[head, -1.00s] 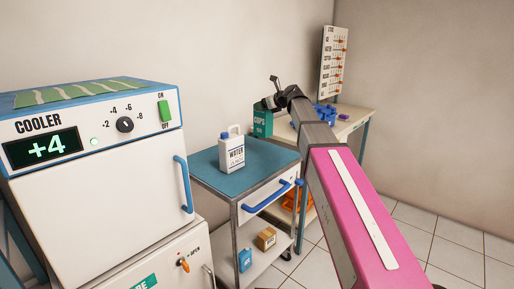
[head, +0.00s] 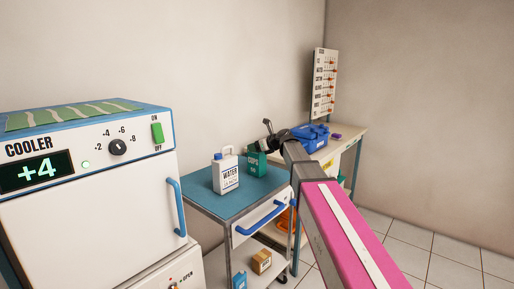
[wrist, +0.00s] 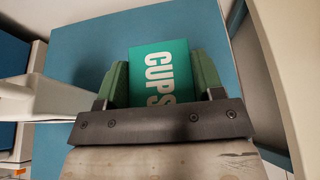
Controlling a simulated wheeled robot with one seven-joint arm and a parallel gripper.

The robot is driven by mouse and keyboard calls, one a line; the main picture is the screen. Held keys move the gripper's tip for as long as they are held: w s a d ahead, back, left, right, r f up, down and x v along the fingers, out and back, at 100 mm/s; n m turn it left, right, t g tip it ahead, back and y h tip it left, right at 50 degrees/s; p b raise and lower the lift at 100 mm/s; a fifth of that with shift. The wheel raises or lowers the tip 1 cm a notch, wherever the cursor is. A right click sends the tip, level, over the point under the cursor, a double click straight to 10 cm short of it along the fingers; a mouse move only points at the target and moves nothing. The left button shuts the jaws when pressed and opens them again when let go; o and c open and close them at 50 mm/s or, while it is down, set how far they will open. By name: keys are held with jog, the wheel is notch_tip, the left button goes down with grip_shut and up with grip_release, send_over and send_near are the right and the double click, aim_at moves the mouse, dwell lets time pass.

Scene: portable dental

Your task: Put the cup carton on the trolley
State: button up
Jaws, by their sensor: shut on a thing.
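The cup carton (head: 257,164) is a green box with white "CUPS" lettering. My gripper (head: 268,146) is shut on it; in the wrist view the carton (wrist: 160,75) sits between the two green fingers of my gripper (wrist: 163,84). The trolley (head: 212,196) has a blue top, and the carton is over its back right part. I cannot tell whether the carton's base touches the top. A white water jug (head: 226,173) stands on the trolley, just left of the carton. My arm covers part of the trolley's right side.
The cooler (head: 85,190) stands to the left. A bench (head: 348,138) with a blue bin (head: 311,137) is behind, against the wall. A brown box (head: 261,261) and a blue carton (head: 240,280) are on the trolley's lower shelf. The front of the trolley top is clear.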

jog(key=shift+f, duration=0.1)
jog(key=o, duration=1.2)
jog(key=shift+o, duration=0.2)
jog(key=v, duration=1.2)
